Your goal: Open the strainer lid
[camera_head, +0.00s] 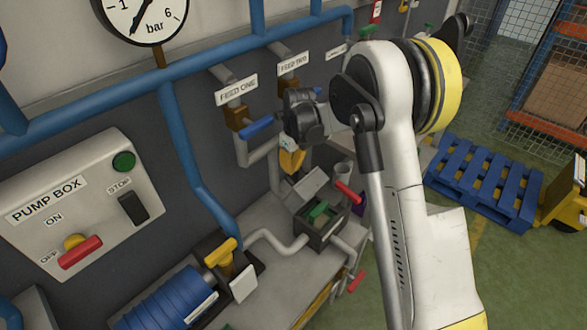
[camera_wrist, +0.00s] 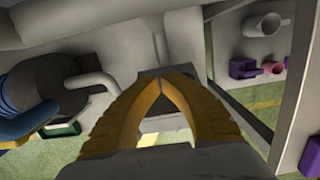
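The strainer is a dark open-topped box (camera_head: 322,230) on the bench in the head view, with something green inside. A grey plate that looks like its lid (camera_head: 307,186) stands tilted up at the box's back edge, so the inside shows. My gripper (camera_head: 291,163) hangs just above and behind this plate, yellow fingers pointing down. In the wrist view the fingertips of my gripper (camera_wrist: 166,78) meet, with nothing seen between them. A grey block shows behind the tips; I cannot tell whether they touch it.
The pump box (camera_head: 85,200) and a blue ribbed motor (camera_head: 165,300) are at left. A blue valve handle (camera_head: 258,127) sits close to my wrist. A blue pallet (camera_head: 485,180) lies on the floor.

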